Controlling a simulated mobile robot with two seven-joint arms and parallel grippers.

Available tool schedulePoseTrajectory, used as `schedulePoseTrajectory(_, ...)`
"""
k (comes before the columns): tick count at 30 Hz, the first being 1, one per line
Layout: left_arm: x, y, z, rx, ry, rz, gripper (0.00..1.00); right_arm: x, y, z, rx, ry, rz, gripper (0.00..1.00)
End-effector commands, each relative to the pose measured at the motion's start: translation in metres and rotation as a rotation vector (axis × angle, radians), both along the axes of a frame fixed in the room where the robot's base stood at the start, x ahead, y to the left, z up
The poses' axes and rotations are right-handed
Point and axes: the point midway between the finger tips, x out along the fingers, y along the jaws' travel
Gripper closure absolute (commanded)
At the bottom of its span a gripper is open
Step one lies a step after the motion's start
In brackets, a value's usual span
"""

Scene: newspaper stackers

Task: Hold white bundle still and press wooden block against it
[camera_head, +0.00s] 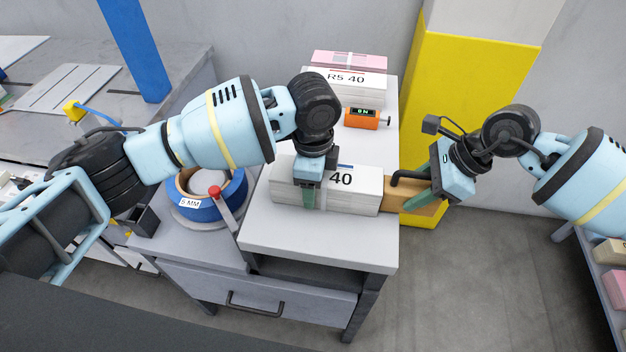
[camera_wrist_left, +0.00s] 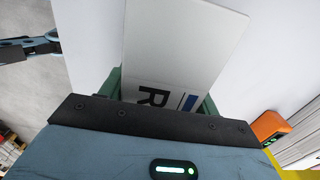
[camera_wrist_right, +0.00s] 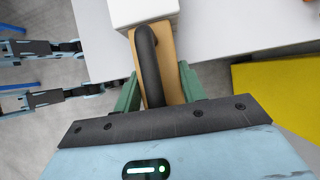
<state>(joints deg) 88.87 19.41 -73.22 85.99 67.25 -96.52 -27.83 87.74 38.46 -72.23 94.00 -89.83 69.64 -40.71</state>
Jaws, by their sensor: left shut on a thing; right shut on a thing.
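The white bundle (camera_head: 348,190), a stack with a label ending in "40", lies near the front of the grey table. My left gripper (camera_head: 308,196) is shut on it from above, its green fingers on either side; the left wrist view shows the bundle's white top (camera_wrist_left: 175,50) between them. The wooden block (camera_head: 415,197), with a dark curved handle (camera_head: 408,175), is at the bundle's right end. My right gripper (camera_head: 436,185) is shut on it. In the right wrist view the block (camera_wrist_right: 183,62) meets the white bundle (camera_wrist_right: 140,10); whether it presses is unclear.
Behind stand an orange device (camera_head: 362,118) and another bundle labelled "RS 40" (camera_head: 345,85). A blue strap roll (camera_head: 222,200) with a red-knobbed lever is left of the bundle. A yellow column (camera_head: 450,90) stands behind the right arm. The table's front strip is clear.

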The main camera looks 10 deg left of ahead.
Motion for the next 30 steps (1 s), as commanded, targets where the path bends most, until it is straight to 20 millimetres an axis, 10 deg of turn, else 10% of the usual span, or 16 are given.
schedulePoseTrajectory(30,-0.001,-0.004,0.001,-0.008,-0.001,-0.004,0.96,-0.001,-0.013,0.002,0.008,0.001,0.005,0.89)
